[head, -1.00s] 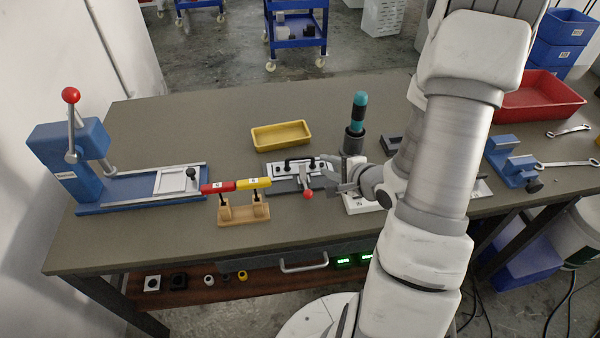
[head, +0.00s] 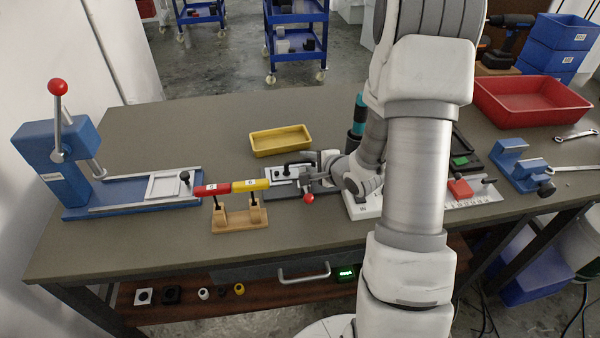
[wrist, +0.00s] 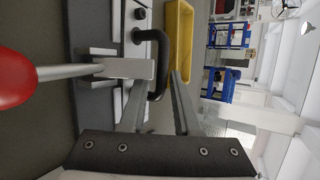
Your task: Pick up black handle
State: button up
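The black handle (head: 297,166) is a U-shaped bar on a light plate in a dark fixture at mid-table. In the wrist view the black handle (wrist: 162,48) shows large, its near end lying between my two fingers. My gripper (head: 316,176) is at the right end of the handle, partly hidden by its own wrist. In the wrist view my gripper (wrist: 158,84) is open, with a gap between the fingers. I cannot tell whether a finger touches the handle.
A red-ball lever (head: 309,198) stands close in front of my gripper. A yellow tray (head: 281,140) lies behind the fixture. Left are a wooden stand (head: 240,219) with red and yellow handles and a blue press (head: 62,150). A red bin (head: 530,103) sits at the back right.

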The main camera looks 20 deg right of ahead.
jog(key=shift+w+f, duration=0.1)
jog(key=shift+w, duration=0.15)
grip_shut()
dwell(1.3)
